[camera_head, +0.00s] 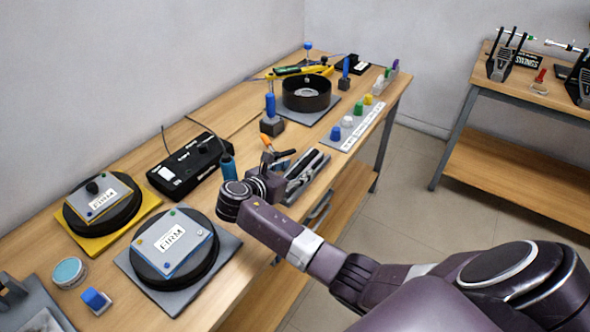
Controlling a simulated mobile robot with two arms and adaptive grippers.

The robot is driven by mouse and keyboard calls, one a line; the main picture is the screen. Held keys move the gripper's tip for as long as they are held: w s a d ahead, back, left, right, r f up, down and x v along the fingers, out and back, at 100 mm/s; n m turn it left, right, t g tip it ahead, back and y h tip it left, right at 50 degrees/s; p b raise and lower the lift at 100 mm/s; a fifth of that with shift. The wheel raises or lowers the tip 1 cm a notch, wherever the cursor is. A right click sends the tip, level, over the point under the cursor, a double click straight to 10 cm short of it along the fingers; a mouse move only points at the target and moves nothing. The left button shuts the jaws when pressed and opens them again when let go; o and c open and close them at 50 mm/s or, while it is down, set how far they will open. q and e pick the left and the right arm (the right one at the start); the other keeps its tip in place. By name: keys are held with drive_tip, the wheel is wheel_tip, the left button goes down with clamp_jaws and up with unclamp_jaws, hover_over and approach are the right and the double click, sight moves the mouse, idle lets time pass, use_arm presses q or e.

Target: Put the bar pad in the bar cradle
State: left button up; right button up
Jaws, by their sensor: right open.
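My right gripper (275,157) reaches in from the right over the front part of the bench, its dark fingers open. An orange-tipped piece (266,142) shows at the fingers, and I cannot tell whether it is between or behind them. Just right of the gripper, a long grey holder with dark bar-like parts (306,176) lies near the bench's front edge. It may be the bar cradle, and my wrist partly hides it. I cannot pick out the bar pad for certain. My left gripper is not in view.
Two round black pads with labelled plates stand on a yellow base (75,243) and a grey base (128,262). A black control box (188,168), a blue-handled tool (270,105) and a black ring (306,93) stand farther back. A second bench (510,163) stands right.

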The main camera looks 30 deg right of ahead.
drive_tip(key=shift+a+r, duration=0.15)
drive_tip(key=shift+r, duration=0.05)
drive_tip(key=v, duration=1.1)
drive_tip(key=shift+s+a+b, duration=0.2)
drive_tip(key=shift+a+b, duration=0.1)
drive_tip(key=shift+b, duration=0.1)
drive_tip(key=shift+r, duration=0.1)
